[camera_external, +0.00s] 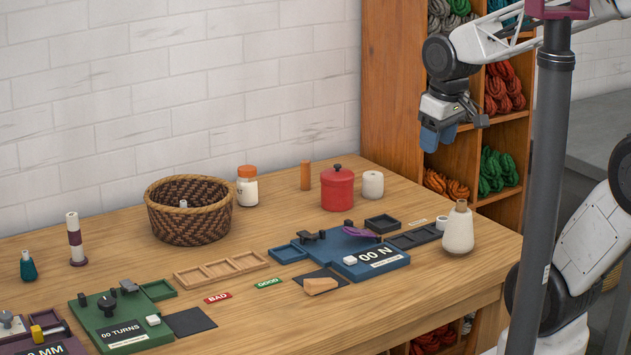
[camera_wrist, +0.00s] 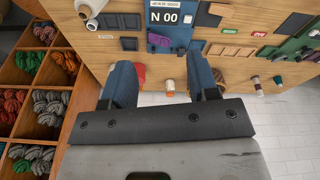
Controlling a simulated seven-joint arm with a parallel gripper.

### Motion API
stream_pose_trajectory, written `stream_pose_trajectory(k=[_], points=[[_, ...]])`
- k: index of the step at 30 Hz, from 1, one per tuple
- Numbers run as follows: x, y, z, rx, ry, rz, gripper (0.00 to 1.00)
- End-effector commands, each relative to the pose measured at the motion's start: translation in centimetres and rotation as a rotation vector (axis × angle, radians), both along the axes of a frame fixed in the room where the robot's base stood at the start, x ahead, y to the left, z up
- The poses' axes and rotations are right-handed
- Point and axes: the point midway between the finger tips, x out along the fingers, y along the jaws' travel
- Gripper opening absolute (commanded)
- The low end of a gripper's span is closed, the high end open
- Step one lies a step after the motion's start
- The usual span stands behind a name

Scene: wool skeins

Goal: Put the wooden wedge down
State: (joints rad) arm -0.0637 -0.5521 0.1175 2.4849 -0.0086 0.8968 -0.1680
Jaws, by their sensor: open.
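The wooden wedge (camera_external: 320,286) is a small light-brown block lying on the wooden table, at the front edge of a dark square pad beside the blue "00 N" device (camera_external: 376,258). Whether it rests partly on the pad is hard to tell. In the wrist view a tan piece that looks like the wedge (camera_wrist: 218,9) shows at the top edge. My gripper (camera_external: 438,137) is high above the table's back right side, well apart from the wedge. Its two blue fingers (camera_wrist: 163,78) are spread with nothing between them.
A red lidded pot (camera_external: 337,189), a white cone spool (camera_external: 458,231) and a woven basket (camera_external: 165,226) stand on the table. A green device (camera_external: 122,325) and wooden trays (camera_external: 222,269) lie to the left. A shelf of wool skeins (camera_external: 393,90) stands behind.

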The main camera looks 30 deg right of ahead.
Motion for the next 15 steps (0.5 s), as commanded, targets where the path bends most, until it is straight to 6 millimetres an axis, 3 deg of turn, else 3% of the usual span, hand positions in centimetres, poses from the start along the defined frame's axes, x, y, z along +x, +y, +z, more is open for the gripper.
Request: stream_pose_trajectory(k=[6,15], points=[[-3.1,-2.0,1.6,0.030,-0.032,-0.196,0.54],[-4.0,-2.4,1.9,0.039,-0.038,-0.255,0.54]])
